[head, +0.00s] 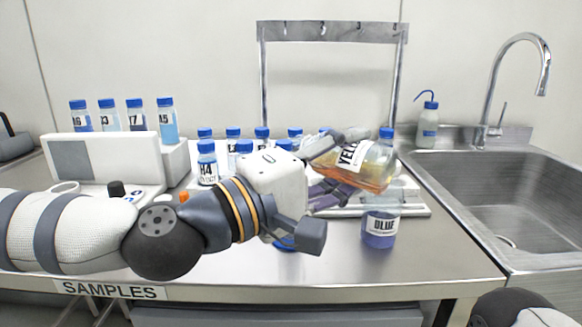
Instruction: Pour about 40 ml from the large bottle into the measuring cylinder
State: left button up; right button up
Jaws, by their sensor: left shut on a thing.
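My left gripper (338,167) is shut around a large clear bottle labelled "YEL…" (372,176), with orange-yellow liquid inside. The bottle is held tilted above the bench, and my fingers hide part of it. A blue cap shows at its upper right; I cannot tell whether it belongs to this bottle or one behind. Just below stands a clear container labelled "BLUE" (379,228) with blue liquid; its top is partly covered. I cannot make out a measuring cylinder. My right gripper is out of view.
Several blue-capped bottles (207,165) stand behind my left arm, more on a white device (100,160) at left. A metal rack (262,80) stands at the back. A wash bottle (428,125) and sink (510,190) are right. The bench's front right is clear.

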pick_arm(q)
jog(key=shift+s+d+r, duration=0.15)
dwell(0.6)
jog(key=shift+r+n+t+b, duration=0.3)
jog(key=shift+r+n, duration=0.2)
jog(key=shift+n, duration=0.6)
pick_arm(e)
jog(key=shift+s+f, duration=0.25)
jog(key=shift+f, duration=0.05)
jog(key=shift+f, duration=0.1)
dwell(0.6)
pick_arm(q)
jog(key=f+m, duration=0.1)
jog(key=m, duration=0.1)
jog(key=f+m+g+p, duration=0.1)
jog(key=f+m+p, duration=0.1)
jog(key=m, duration=0.1)
jog(key=shift+s+d+m+y, duration=0.3)
jog(key=shift+y, duration=0.1)
jog(key=shift+f+m+g, duration=0.3)
jog(key=shift+w+a+f, duration=0.1)
jog(key=shift+f, duration=0.1)
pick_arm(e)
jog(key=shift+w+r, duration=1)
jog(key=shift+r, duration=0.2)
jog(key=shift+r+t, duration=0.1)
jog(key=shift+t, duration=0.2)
